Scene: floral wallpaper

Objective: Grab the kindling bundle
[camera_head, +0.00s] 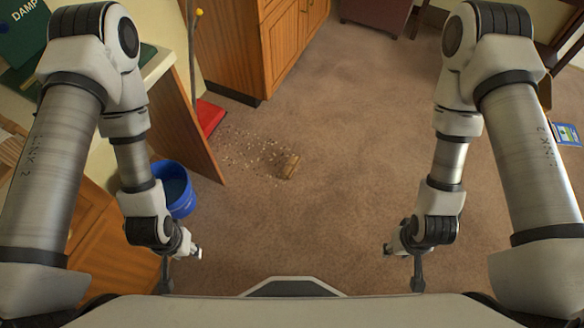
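My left gripper (181,268) is at the lower left, also with fingertips apart and empty. Both grippers are well apart from the bundle, nearer to my body.
A blue bucket (176,187) stands left of the crumbs, beside my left arm. A red dustpan-like thing (209,117) with an upright handle is behind it. A wooden cabinet (262,45) stands at the back. A blue booklet (567,134) lies far right.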

